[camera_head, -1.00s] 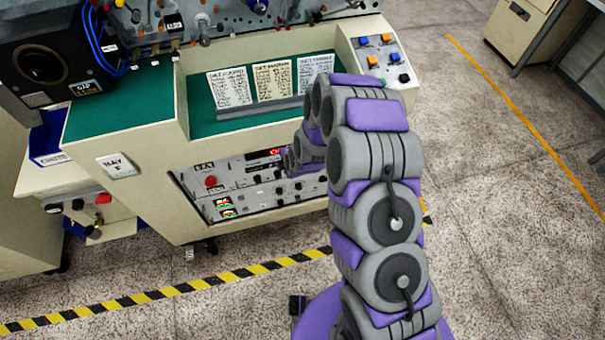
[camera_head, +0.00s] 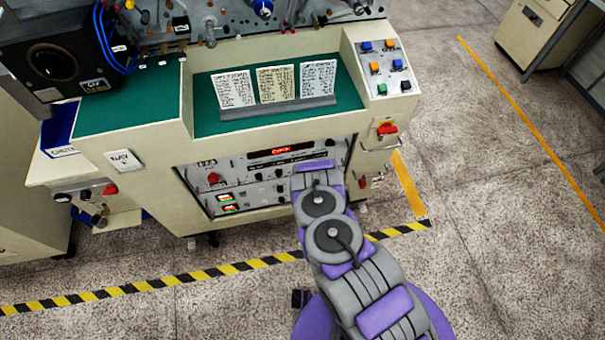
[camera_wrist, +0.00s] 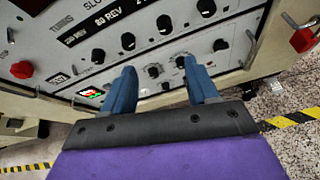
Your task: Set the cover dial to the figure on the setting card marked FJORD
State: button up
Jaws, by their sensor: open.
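Three setting cards, left (camera_head: 234,88), middle (camera_head: 277,83) and right (camera_head: 318,78), lean in a row on the green worktop. Their print is too small to read, so I cannot tell which is marked FJORD. The control panel (camera_head: 250,166) below carries several black knobs, and I cannot tell which is the cover dial. In the wrist view my gripper (camera_wrist: 158,66) is open and empty, its two blue fingers pointing at the panel's lower part. A small dark knob (camera_wrist: 183,62) shows near the right fingertip. In the head view my arm hides the gripper and the panel's right part.
A red display (camera_head: 281,151) glows on the panel, and a red knob (camera_wrist: 22,69) sits at its left. A red switch (camera_head: 386,128) is on the cabinet's right face. A button box (camera_head: 384,70) stands right of the cards. Striped floor tape (camera_head: 230,268) crosses in front.

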jog(key=w+a+f+n+b, duration=0.2)
jog(key=w+f+b, duration=0.4)
jog(key=w, duration=0.7)
jog(key=shift+w+a+f+t, duration=0.3)
jog(key=shift+w+a+f, duration=0.15)
jog(key=shift+f, duration=0.25)
jog(key=shift+c, duration=0.4)
jog(key=c, duration=1)
jog(key=shift+o, duration=0.2)
